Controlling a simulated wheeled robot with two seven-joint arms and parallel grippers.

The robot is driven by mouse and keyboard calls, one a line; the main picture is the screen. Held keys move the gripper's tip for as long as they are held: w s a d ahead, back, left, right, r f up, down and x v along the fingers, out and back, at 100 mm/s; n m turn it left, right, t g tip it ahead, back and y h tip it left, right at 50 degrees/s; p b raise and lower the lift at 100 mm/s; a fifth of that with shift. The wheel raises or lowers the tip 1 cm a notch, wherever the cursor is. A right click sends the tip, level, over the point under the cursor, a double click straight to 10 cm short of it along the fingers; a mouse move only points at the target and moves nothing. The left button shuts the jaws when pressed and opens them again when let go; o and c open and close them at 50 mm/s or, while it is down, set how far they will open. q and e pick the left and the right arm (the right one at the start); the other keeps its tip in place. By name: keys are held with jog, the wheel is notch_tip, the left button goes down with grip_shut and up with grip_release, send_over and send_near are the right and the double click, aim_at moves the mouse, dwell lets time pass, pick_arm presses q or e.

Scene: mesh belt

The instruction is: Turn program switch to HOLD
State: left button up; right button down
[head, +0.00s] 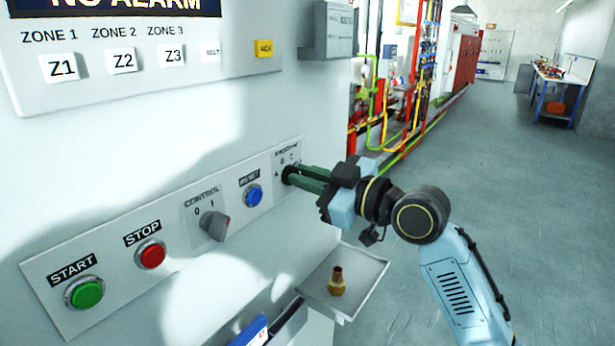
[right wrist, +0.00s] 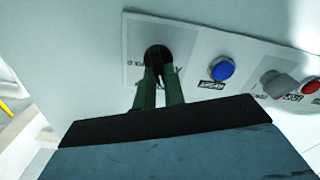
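The program switch (right wrist: 157,54) is a dark round knob on a light plate at the right end of the control strip in the head view. In the head view its label is partly readable and the knob is mostly hidden behind my fingers. My right gripper (head: 291,175) has its two green fingers at the switch, one on either side of the knob, with a narrow gap between them. In the right wrist view the fingertips (right wrist: 158,76) meet the knob and look closed on it. Which position the switch points to is hidden. My left gripper is not in view.
Left of the switch sit the blue reset button (head: 253,195), grey control knob (head: 215,225), red stop button (head: 150,254) and green start button (head: 84,292). A small tray (head: 368,272) with a brass fitting (head: 337,281) juts out below my right gripper. Open floor lies right.

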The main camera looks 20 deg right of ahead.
dwell(0.3)
jog(key=m+p, duration=0.2)
jog(key=shift+r+p, duration=0.15)
jog(key=shift+p, duration=0.25)
jog(key=m+p, duration=0.3)
jog(key=m, duration=0.2)
jog(key=m+p, duration=0.4)
jog(key=m, duration=0.1)
jog(key=d+m+p, duration=0.1)
jog(key=m+p, duration=0.3)
jog(key=m, duration=0.1)
jog(key=shift+w+f+m, duration=0.35)
jog(key=shift+w+m, duration=0.05)
jog(key=c, duration=1.5)
grip_release()
